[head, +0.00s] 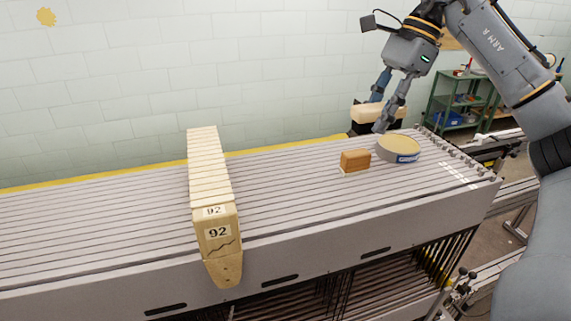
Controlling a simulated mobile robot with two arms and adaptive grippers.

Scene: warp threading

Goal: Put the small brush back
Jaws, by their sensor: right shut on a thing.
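My right gripper (379,112) is above the far right part of the long grey slatted table (120,215). It is shut on a small brush (366,114) with a pale wooden body and a dark underside, partly hidden by the fingers. The brush is near the far edge of the table; I cannot tell whether it touches anything below. My left gripper is not in view.
A brown block with a pale base (355,160) and a round shallow tin (399,148) stand on the slats near the brush. A long wooden piece marked 92 (218,232) lies across the table. A green shelf (447,98) stands behind right. The left slats are clear.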

